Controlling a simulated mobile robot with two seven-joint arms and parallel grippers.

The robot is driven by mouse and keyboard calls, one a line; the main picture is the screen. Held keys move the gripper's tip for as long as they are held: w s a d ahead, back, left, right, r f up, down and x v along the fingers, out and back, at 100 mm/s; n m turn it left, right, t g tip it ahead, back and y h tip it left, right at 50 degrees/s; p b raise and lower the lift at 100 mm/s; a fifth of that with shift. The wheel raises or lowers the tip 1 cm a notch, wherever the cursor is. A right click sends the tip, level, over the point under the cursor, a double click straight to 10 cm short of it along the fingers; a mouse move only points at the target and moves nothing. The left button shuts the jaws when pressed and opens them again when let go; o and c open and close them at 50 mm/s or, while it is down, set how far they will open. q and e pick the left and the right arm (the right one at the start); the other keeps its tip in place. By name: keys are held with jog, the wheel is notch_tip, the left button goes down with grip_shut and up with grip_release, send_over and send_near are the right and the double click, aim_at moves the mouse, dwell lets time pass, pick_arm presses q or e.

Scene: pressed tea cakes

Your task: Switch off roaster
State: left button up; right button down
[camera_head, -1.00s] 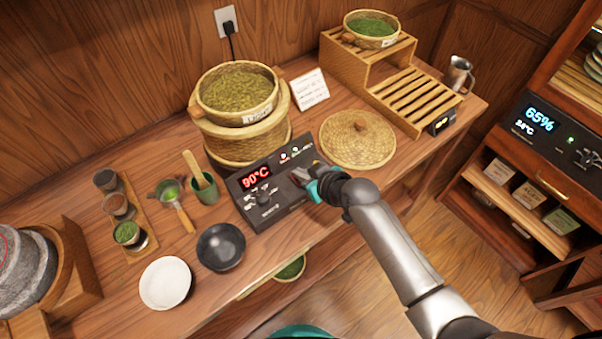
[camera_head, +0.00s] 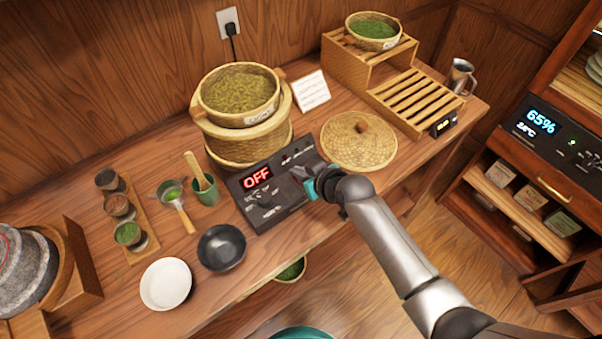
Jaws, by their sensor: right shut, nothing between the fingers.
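The roaster's black control panel (camera_head: 268,208) lies on the wooden counter, and its red display (camera_head: 256,178) reads OFF. Behind it stands the woven roaster body (camera_head: 248,143) with a basket of green leaves (camera_head: 240,92) on top. My right gripper (camera_head: 308,180) is shut and empty at the right part of the panel. Its fingertips are over the panel face; whether they touch it I cannot tell. The gripper hides part of the panel. My left gripper is not in view.
A woven lid (camera_head: 358,140) lies right of the panel. A black bowl (camera_head: 221,247) and white plate (camera_head: 166,285) are to its left. A wooden rack (camera_head: 410,100) stands at the back right. A cabinet (camera_head: 510,215) stands further right.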

jog(key=shift+w+a+r, duration=0.1)
jog(key=shift+w+a, duration=0.05)
jog(key=shift+r+p, duration=0.8)
jog(key=r+p, duration=0.2)
jog(key=r, duration=0.1)
jog(key=shift+w+a+p, duration=0.1)
jog(key=shift+w+p, duration=0.1)
jog(key=shift+p, duration=0.2)
jog(key=w+r+p+v, duration=0.1)
jog(key=v, duration=0.8)
jog(key=shift+a+r, duration=0.3)
jog(key=shift+r, duration=0.1)
jog(key=shift+s, duration=0.25)
